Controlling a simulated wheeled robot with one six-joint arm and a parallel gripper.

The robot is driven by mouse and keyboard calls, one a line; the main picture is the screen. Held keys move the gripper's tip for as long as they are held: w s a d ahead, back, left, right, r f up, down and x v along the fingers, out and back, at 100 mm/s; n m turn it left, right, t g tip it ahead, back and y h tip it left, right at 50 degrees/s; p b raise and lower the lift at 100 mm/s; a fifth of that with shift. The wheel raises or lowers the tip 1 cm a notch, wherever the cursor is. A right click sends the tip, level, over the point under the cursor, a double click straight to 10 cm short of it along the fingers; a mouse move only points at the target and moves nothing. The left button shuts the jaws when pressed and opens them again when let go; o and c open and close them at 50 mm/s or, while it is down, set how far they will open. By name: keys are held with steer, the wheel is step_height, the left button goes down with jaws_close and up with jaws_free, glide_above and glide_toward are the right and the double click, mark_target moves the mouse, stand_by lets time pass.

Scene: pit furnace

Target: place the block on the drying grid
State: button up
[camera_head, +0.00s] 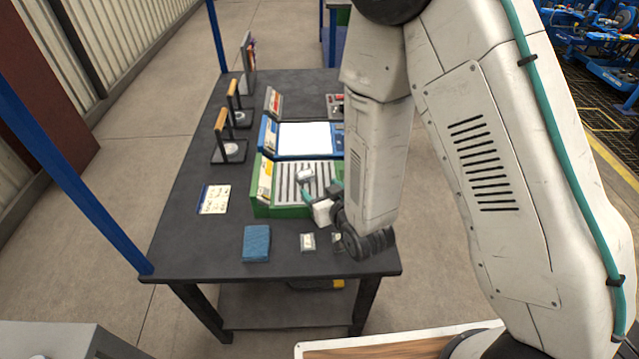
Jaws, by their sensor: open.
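The drying grid is the slatted green-framed tray (290,181) on the dark table. A small whitish block (304,175) shows on its slats, near the middle. My gripper (317,191) is open over the grid's front right part, close beside the block. Whether a finger touches the block is too small to tell. My wrist and forearm hide the grid's right side.
A blue block-like pad (257,243) and a small pale-topped item (307,242) lie on the table's front (205,262). A paper card (214,199) lies left. A blue-framed white panel (304,139) and wooden-handled stands (229,150) are behind. A blue post (75,180) rises at left.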

steer(key=s+d+r+m+g+h, duration=0.25)
steer(key=d+r+g, duration=0.25)
steer(key=d+r, duration=0.7)
steer(key=s+d+r+m+g+h, duration=0.1)
steer(key=s+d+r+g, duration=0.2)
steer(key=s+r, duration=0.5)
steer(key=s+d+r+g+h, duration=0.1)
steer(key=s+d+r+g, duration=0.2)
steer(key=s, duration=1.3)
steer(key=d+r, duration=0.3)
steer(key=r, duration=0.2)
steer(key=shift+d+m+g, duration=0.15)
steer(key=shift+m+g, duration=0.2)
steer(key=shift+g, duration=0.05)
steer(key=shift+h, duration=0.25)
